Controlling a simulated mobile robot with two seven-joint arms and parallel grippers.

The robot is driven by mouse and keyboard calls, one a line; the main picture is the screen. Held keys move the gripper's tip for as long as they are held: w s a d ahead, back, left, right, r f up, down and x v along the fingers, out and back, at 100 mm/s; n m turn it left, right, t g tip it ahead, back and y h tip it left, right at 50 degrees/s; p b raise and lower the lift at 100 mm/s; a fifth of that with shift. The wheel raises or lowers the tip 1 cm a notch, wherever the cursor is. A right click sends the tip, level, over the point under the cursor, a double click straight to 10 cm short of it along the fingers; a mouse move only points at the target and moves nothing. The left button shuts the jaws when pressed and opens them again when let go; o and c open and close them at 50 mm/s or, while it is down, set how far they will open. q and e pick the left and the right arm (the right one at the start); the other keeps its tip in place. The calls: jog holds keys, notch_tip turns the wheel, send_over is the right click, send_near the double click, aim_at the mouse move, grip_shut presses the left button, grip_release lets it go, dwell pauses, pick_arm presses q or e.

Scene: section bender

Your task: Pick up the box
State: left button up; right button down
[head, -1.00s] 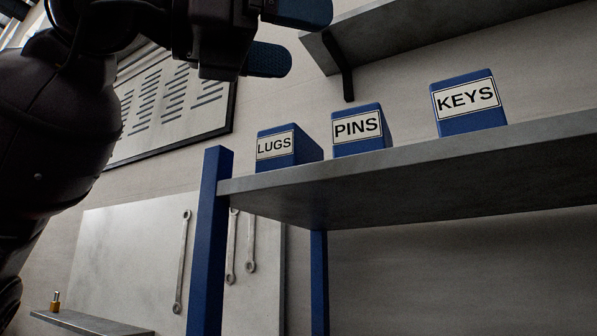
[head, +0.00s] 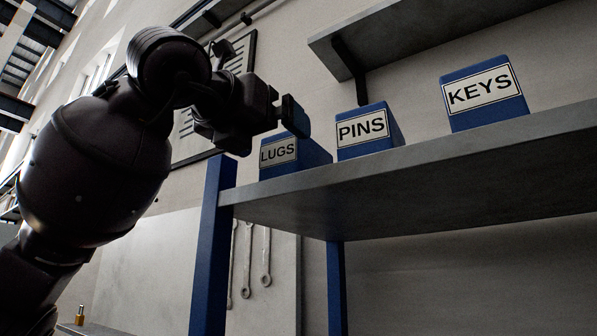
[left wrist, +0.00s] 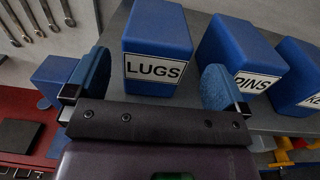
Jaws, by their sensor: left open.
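A blue box labelled LUGS (head: 303,160) stands upright on the grey shelf (head: 420,180), near its left end. In the left wrist view, the LUGS box (left wrist: 158,38) lies ahead, between the lines of the two blue-padded fingers (left wrist: 156,84). The gripper is open and empty, with a gap on each side of the box. I cannot tell whether the fingertips reach past its front face. My right gripper is not in view.
A PINS box (head: 367,130) stands close to the right, and a KEYS box (head: 484,93) farther right. The right finger is near the PINS box in the wrist view. A higher shelf (head: 400,30) with a bracket hangs above. Wrenches (head: 247,258) hang on the wall panel below.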

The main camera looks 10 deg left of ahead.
pick_arm(q)
jog(key=shift+x, duration=3.05)
jog(key=shift+a+f, duration=0.15)
jog(key=shift+a, duration=0.05)
jog(key=shift+c, duration=0.2)
jog(key=c, duration=1.1)
